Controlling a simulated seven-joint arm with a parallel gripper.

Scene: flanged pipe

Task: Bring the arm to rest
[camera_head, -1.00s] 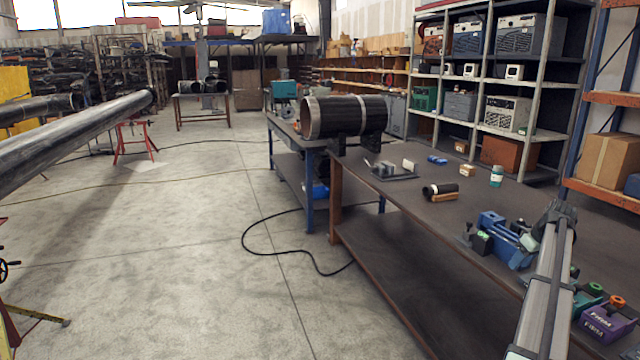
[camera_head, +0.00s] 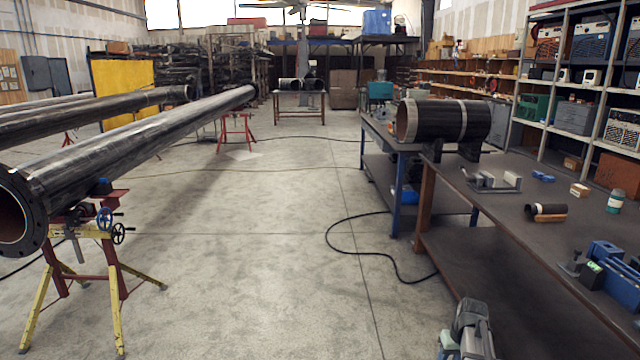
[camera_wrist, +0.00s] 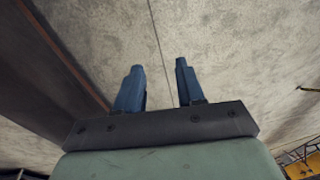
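My gripper (camera_wrist: 158,82) shows in the wrist view with its two blue fingers apart and nothing between them. Bare concrete floor lies beyond the fingertips. A part of my arm (camera_head: 470,330) shows at the bottom of the head view, beside the front edge of the dark workbench (camera_head: 545,245). The gripper fingers cannot be made out in the head view. A long flanged steel pipe (camera_head: 130,155) lies at the left on stands, its flanged end (camera_head: 17,215) towards me. My gripper touches nothing that I can see.
A yellow and red pipe stand (camera_head: 90,250) holds the pipe's near end. The workbench carries a short wide pipe (camera_head: 440,120), a small dark cylinder (camera_head: 546,211) and blue tools (camera_head: 610,265). A black cable (camera_head: 370,250) lies on the floor.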

